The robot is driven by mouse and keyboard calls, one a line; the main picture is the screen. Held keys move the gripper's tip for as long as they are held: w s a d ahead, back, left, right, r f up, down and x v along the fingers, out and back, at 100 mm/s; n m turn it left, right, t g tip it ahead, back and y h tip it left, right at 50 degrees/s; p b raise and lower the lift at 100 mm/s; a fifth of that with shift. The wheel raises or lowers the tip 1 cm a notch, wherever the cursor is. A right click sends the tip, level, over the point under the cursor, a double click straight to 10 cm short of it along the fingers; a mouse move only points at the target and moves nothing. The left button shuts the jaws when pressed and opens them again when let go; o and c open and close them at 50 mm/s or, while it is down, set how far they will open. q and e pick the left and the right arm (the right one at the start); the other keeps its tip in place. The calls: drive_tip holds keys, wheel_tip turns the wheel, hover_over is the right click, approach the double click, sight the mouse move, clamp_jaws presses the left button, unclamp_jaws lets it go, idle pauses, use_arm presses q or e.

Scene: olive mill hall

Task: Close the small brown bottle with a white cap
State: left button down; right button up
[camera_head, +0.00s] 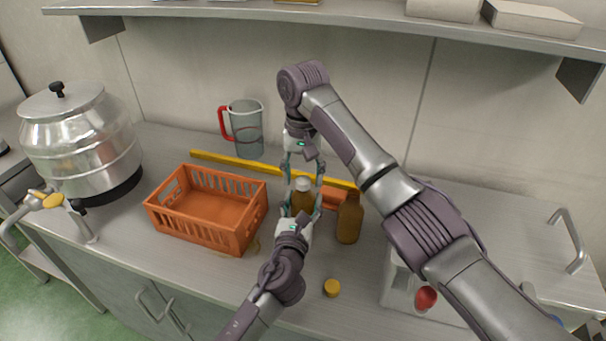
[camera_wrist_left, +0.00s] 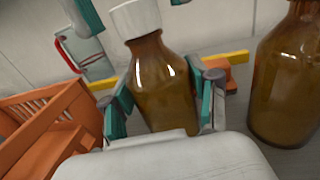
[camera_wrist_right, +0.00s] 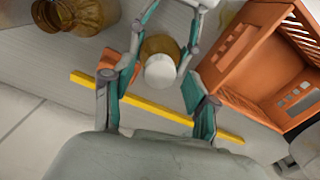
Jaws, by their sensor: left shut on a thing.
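The small brown bottle (camera_head: 302,203) stands upright on the counter, with the white cap (camera_head: 303,184) on its mouth; I cannot tell how tightly the cap sits. My left gripper (camera_wrist_left: 165,98) is shut around the body of the bottle (camera_wrist_left: 163,88) from the front. My right gripper (camera_wrist_right: 158,82) reaches from behind, with its fingers spread on either side of the white cap (camera_wrist_right: 160,71) and gaps between. The left wrist view shows the white cap (camera_wrist_left: 136,18) between the right fingertips, which are partly cut off.
An open brown bottle (camera_head: 349,218) stands close on the right. A yellow cap (camera_head: 332,288) lies in front. An orange crate (camera_head: 240,236) is on the left. A yellow bar (camera_head: 235,166) and a jug with a red handle (camera_head: 246,130) are behind. A shelf (camera_head: 360,20) runs above.

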drive_tip(key=shift+r, duration=2.25)
drive_tip(key=shift+c, duration=0.4)
drive_tip(key=n, duration=0.2)
drive_tip(key=shift+r+n, duration=0.3)
drive_tip(key=shift+r, duration=0.05)
drive_tip(key=n, duration=0.2)
drive_tip(key=r+n, duration=0.1)
drive_tip(key=n, duration=0.1)
drive_tip(key=shift+n, duration=0.3)
drive_tip(key=n, duration=0.4)
drive_tip(key=shift+r, duration=0.35)
drive_tip(key=n, duration=0.4)
drive_tip(key=shift+r, duration=0.3)
